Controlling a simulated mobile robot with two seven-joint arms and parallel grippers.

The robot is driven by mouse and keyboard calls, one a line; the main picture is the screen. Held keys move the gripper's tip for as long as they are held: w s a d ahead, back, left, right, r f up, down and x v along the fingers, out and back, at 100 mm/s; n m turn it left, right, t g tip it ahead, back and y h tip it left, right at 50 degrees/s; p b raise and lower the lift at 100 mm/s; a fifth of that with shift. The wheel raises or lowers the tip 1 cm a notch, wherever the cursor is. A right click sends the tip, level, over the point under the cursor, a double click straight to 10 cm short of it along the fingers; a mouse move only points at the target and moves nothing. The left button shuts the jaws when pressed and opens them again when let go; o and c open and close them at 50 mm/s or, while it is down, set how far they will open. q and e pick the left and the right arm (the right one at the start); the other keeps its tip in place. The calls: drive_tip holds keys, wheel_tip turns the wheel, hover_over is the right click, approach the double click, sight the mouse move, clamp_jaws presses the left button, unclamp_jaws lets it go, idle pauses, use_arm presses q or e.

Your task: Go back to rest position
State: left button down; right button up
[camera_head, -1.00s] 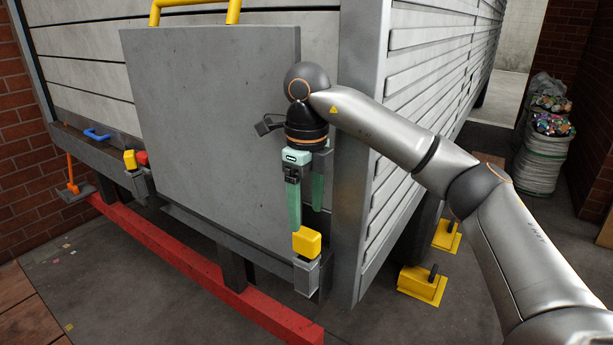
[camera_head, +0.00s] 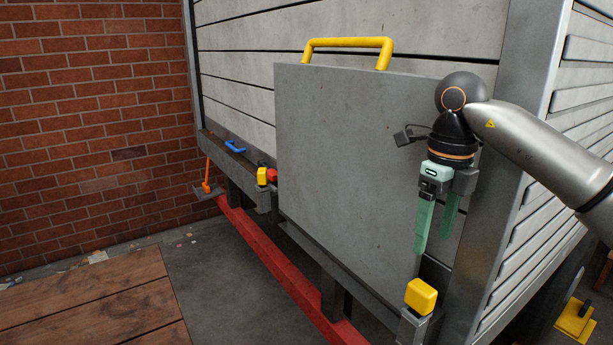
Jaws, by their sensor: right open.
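My right gripper (camera_head: 436,228) hangs pointing down in front of the right part of a grey panel (camera_head: 345,160). Its two green fingers are apart, with nothing between them. The fingertips are above a yellow block (camera_head: 421,296) on a grey bracket and apart from it. My right arm comes in from the right edge. My left gripper is not in view.
The panel has a yellow handle (camera_head: 347,42) on top. A red beam (camera_head: 275,268) runs low along the front. A blue handle (camera_head: 235,147) and an orange-handled tool (camera_head: 207,177) are at left.

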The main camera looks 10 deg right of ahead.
drive_tip(key=s+a+f+n+g+y, duration=0.1)
drive_tip(key=a+f+y, duration=0.35)
drive_tip(key=a, duration=0.45)
drive_tip(key=s+a+f+n+g+y, duration=0.1)
drive_tip(key=a+f+n+g+y, duration=0.15)
drive_tip(key=a+f, duration=0.55)
drive_tip(key=s+a+r+m+t+y, duration=0.1)
drive_tip(key=s+a+m+t+y, duration=0.1)
drive_tip(key=a+m+y, duration=0.45)
drive_tip(key=s+a+r+m+t+y, duration=0.1)
drive_tip(key=a+r+m+t+y, duration=0.15)
drive_tip(key=a+y, duration=0.55)
drive_tip(key=w+d+f+m+t+h, duration=0.1)
drive_tip(key=d+f+m+t+h, duration=0.45)
drive_tip(key=f+m+t, duration=0.55)
drive_tip(key=w+d+f+m+t+h, duration=0.1)
drive_tip(key=d+f+m+t+h, duration=0.5)
drive_tip(key=m, duration=0.8)
drive_tip(key=s+d+f+m+g+h, duration=0.3)
drive_tip(key=s+f+m+g, duration=0.1)
drive_tip(key=s+f, duration=0.4)
drive_tip(key=s+d+f+m+g+h, duration=0.4)
drive_tip(key=s+f, duration=0.4)
drive_tip(key=f, duration=0.3)
drive_tip(key=shift+s+d+f+g+h, duration=0.2)
drive_tip(key=shift+s+f+g+h, duration=0.1)
drive_tip(key=shift+f, duration=0.05)
